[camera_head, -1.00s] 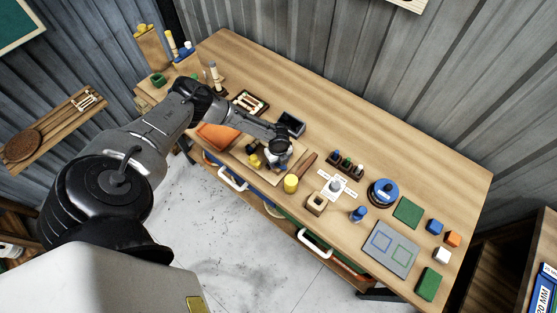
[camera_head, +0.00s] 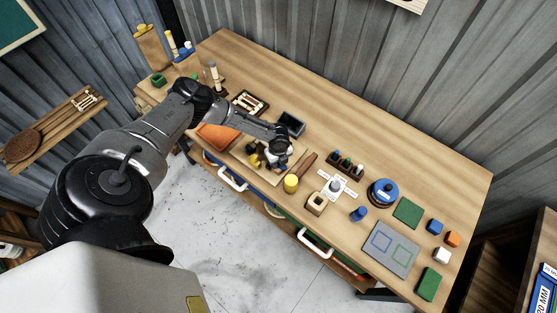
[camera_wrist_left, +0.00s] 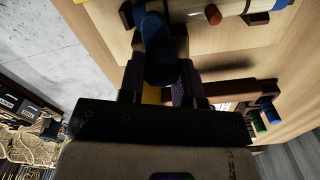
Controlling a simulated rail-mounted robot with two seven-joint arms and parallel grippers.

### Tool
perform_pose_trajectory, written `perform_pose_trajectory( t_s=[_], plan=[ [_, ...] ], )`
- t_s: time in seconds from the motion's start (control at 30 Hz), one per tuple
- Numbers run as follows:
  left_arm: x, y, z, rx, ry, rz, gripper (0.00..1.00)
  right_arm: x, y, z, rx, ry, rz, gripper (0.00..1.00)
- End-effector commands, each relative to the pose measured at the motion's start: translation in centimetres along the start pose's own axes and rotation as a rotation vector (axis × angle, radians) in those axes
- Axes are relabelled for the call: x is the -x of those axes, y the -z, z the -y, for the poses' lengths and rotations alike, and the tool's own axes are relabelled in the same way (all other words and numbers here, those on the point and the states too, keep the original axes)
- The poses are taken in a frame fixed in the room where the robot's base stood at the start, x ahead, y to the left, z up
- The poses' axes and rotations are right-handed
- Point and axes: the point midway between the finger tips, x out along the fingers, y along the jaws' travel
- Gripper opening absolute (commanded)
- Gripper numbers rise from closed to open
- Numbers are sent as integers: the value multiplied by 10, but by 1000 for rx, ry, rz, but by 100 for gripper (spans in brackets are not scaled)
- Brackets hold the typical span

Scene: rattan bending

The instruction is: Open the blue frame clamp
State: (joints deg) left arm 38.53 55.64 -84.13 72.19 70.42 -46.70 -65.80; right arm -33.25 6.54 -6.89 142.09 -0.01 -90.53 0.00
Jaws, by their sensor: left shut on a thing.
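My left gripper (camera_head: 277,161) is over a pale board on the workbench in the head view. In the left wrist view my left gripper (camera_wrist_left: 160,85) has its two dark fingers on either side of a blue rounded part (camera_wrist_left: 158,50), which I take to be the blue frame clamp's. The fingers are shut on it. In the head view my gripper and wrist cover most of the clamp, so its jaw position cannot be told. A yellow part (camera_head: 255,160) shows just left of the gripper. My right gripper is not in view.
A yellow cylinder (camera_head: 291,184) and a brown rod (camera_head: 307,163) lie close right of the gripper. A dark open box (camera_head: 291,124) stands behind it. In the wrist view a pale bar (camera_wrist_left: 215,8) with a red-brown peg crosses the top.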

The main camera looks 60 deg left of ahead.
Motion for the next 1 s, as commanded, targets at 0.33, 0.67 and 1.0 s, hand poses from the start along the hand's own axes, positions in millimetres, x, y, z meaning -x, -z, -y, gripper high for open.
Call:
perform_pose_trajectory(
  t_s=[0.33,0.67,1.0],
  plan=[
    [1,1,0,206,-2,-2,8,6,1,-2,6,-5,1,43],
    [1,0,1,520,-2,-2,8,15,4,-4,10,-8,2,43],
    [2,0,3,844,-3,-2,8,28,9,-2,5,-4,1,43]
  ],
)
